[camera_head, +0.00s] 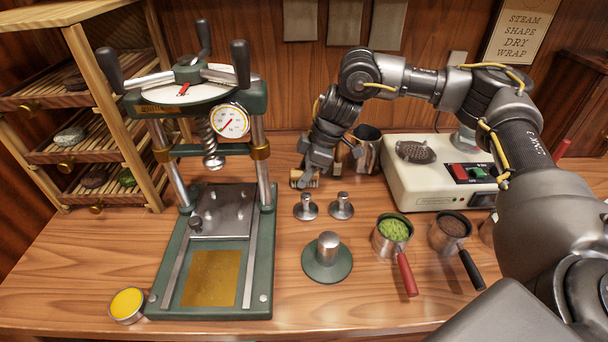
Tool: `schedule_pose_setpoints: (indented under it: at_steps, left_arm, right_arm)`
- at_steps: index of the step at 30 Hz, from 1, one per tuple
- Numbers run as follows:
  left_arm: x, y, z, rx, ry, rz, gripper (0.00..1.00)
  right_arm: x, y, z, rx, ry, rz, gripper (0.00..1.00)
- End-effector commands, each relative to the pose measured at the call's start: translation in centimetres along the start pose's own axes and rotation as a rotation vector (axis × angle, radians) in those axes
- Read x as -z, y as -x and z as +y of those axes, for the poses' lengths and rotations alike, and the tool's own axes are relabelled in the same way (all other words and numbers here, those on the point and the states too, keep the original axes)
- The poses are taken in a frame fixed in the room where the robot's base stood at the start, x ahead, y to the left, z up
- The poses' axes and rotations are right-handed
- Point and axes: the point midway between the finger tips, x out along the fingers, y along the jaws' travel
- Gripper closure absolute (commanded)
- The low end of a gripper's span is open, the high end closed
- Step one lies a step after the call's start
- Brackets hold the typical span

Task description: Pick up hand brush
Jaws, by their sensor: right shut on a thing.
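The hand brush (303,180) is a small pale tan piece at the back middle of the wooden counter, right of the green press. My right gripper (311,176) points down over it and is shut on it. The fingers hide part of the brush, and I cannot tell whether it touches the counter. My left gripper is not in view.
The press (212,205) stands close on the left, with a drying rack (95,130) beyond it. Small metal weights (306,208), a round tamper (327,260) and two handled cups (391,238) stand in front. A metal jug (368,150) and cream steamer (435,190) are right.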

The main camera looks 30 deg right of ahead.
Motion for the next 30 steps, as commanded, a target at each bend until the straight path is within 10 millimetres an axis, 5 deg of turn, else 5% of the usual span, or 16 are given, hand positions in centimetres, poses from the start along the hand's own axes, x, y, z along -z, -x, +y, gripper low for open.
schedule_pose_setpoints:
  at_steps: [7,17,30]
  left_arm:
    - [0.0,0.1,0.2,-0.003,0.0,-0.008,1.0]
    - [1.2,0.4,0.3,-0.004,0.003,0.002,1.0]
    - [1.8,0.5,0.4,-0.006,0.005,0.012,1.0]
  right_arm:
    - [1.3,2.8,0.0,-0.003,0.003,0.005,0.94]
    - [1.7,9.2,-5.0,-0.004,0.006,0.004,0.94]
    - [0.3,13.1,-11.7,-0.001,0.003,0.003,0.94]
